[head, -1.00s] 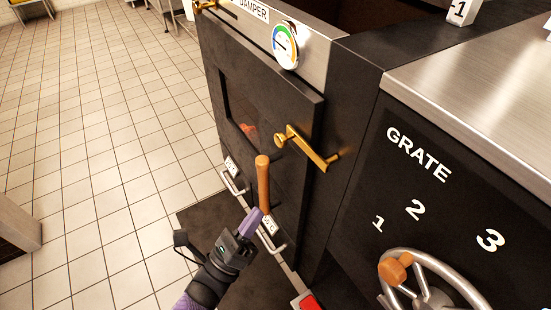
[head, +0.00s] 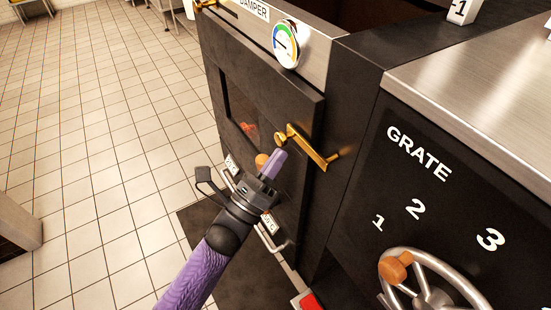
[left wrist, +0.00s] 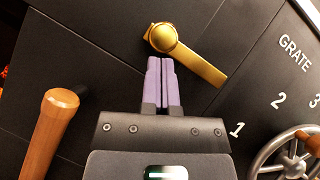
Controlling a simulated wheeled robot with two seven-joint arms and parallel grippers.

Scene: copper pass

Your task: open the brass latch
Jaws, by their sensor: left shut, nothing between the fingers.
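The brass latch (head: 308,148) is on the right edge of the black oven door (head: 290,110). Its bar slopes down to the right from a round knob and reaches onto the frame beside the door. It also shows in the left wrist view (left wrist: 200,62), just beyond my fingertips. My left gripper (head: 280,152) is shut and empty, its purple fingers together just below the latch's knob. I cannot tell whether the tips touch it. The door's wooden handle (left wrist: 48,135) stands left of my fingers in the left wrist view and is mostly hidden behind my gripper in the head view. My right gripper is not in view.
A grate panel with a handwheel (head: 425,285) stands to the right, under a steel counter (head: 480,70). A round gauge (head: 286,43) sits above the door. Tiled floor (head: 100,150) is open at left.

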